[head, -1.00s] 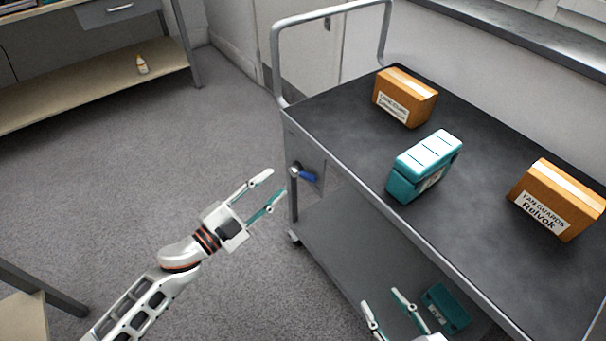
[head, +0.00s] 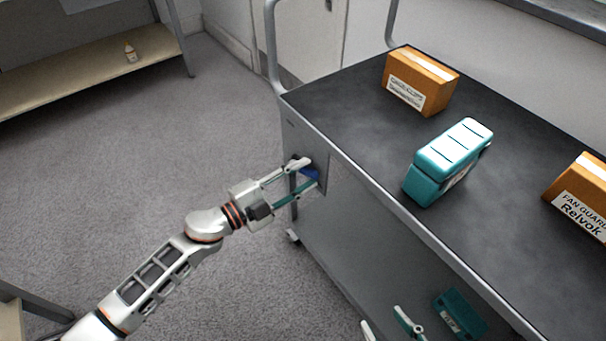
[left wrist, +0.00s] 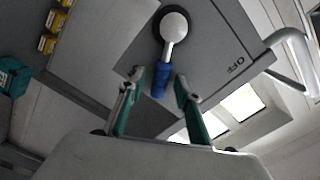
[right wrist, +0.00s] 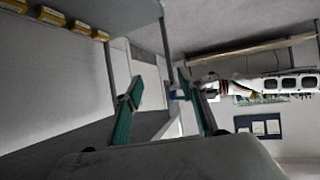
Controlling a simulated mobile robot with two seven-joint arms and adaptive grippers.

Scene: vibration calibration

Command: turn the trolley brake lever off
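The trolley (head: 345,125) stands at the right in the head view, with its brake lever (head: 311,174) on the end panel. In the left wrist view the lever (left wrist: 161,80) has a pale round hub and arm and a blue grip. An OFF mark (left wrist: 236,64) is on the panel to the right of it. My left gripper (head: 309,172) is at the lever; in its wrist view the open fingers (left wrist: 157,88) are on either side of the blue grip, with gaps showing. My right gripper (head: 384,326) is open and empty, low beside the trolley; its fingers show in its wrist view (right wrist: 158,90).
On the trolley's top are two orange boxes (head: 422,82) (head: 580,195) and a teal case (head: 447,160). Another teal case (head: 460,312) is on the lower shelf. A shelf unit with a small bottle (head: 130,52) stands at the back left.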

